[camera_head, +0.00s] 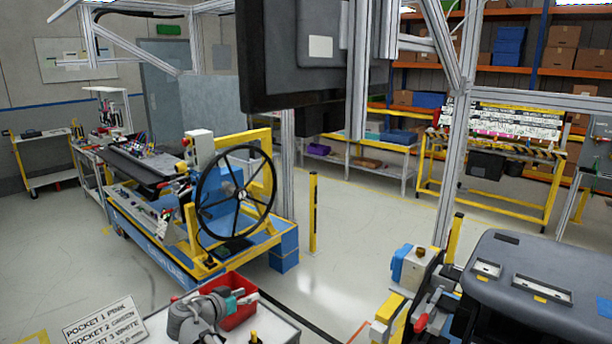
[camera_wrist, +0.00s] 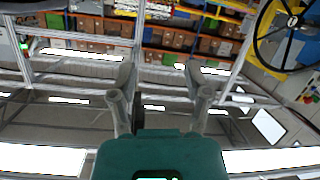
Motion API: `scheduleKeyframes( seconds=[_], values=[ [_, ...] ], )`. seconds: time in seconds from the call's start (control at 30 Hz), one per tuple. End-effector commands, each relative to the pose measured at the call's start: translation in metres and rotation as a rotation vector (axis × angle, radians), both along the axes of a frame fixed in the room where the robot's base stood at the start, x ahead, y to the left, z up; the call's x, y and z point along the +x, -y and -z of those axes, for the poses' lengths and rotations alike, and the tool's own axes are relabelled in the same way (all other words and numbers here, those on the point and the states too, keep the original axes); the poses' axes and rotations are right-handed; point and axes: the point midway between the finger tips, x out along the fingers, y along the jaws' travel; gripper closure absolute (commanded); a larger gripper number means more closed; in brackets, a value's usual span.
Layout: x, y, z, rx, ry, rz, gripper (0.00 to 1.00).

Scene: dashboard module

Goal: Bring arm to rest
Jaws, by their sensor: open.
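My gripper (camera_wrist: 161,92) shows in the wrist view, with its two grey fingers spread apart and nothing between them. Its teal body fills the bottom middle of that view. In the head view my grey arm is folded low at the bottom, over a pale surface, with a teal part beside a red bin (camera_head: 237,312). The fingertips cannot be made out clearly in the head view, and I cannot tell whether the arm touches the bin.
A blue and yellow cart with a black steering wheel (camera_head: 234,195) stands left of centre. A dark grey module (camera_head: 540,285) is at the lower right. A monitor (camera_head: 300,55) hangs overhead on a metal frame. A yellow post (camera_head: 313,212) stands on otherwise open floor.

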Motion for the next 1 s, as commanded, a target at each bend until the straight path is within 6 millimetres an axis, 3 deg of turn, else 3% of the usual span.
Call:
scheduleKeyframes(
  seconds=[0.03, 0.1, 0.5, 0.7, 1.0],
  values=[
    [0.0, 0.022, 0.012, 0.0, -0.048, 0.022, 0.37],
    [0.001, 0.045, 0.026, 0.001, -0.124, 0.043, 0.37],
    [-0.014, 0.164, 0.1, 0.065, -0.536, 0.09, 0.37],
    [-0.032, 0.212, 0.132, 0.133, -0.722, 0.068, 0.37],
    [-0.066, 0.268, 0.173, 0.27, -0.955, -0.026, 0.37]
  ],
)
